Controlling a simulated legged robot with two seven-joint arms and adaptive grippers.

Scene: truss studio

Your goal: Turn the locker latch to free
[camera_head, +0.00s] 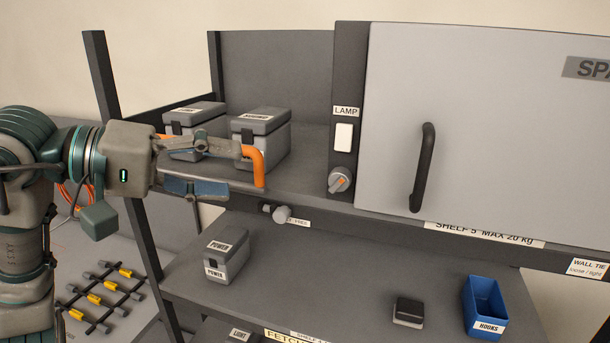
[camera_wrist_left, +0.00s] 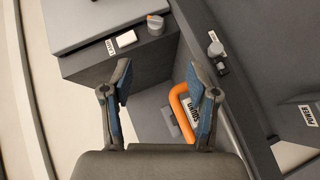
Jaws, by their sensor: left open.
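The locker (camera_head: 460,120) is a grey cabinet with a black bar handle (camera_head: 423,165) on its door. Left of the door, under a white switch marked LAMP (camera_head: 344,137), is a round grey knob (camera_head: 340,180) with an orange mark; it also shows in the left wrist view (camera_wrist_left: 155,25). A second grey knob (camera_head: 281,214) sits on the shelf edge beside a partly hidden label. I cannot tell which knob is the latch. My left gripper (camera_head: 230,170) is open and empty, left of both knobs and apart from them. My right gripper is not in view.
Two grey lidded boxes (camera_head: 264,123) stand behind my left gripper. An orange handle (camera_head: 259,168) is close to its fingertips. The lower shelf holds a POWER box (camera_head: 226,253), a small black block (camera_head: 408,312) and a blue HOOKS bin (camera_head: 485,300). A dark post (camera_head: 120,145) rises at left.

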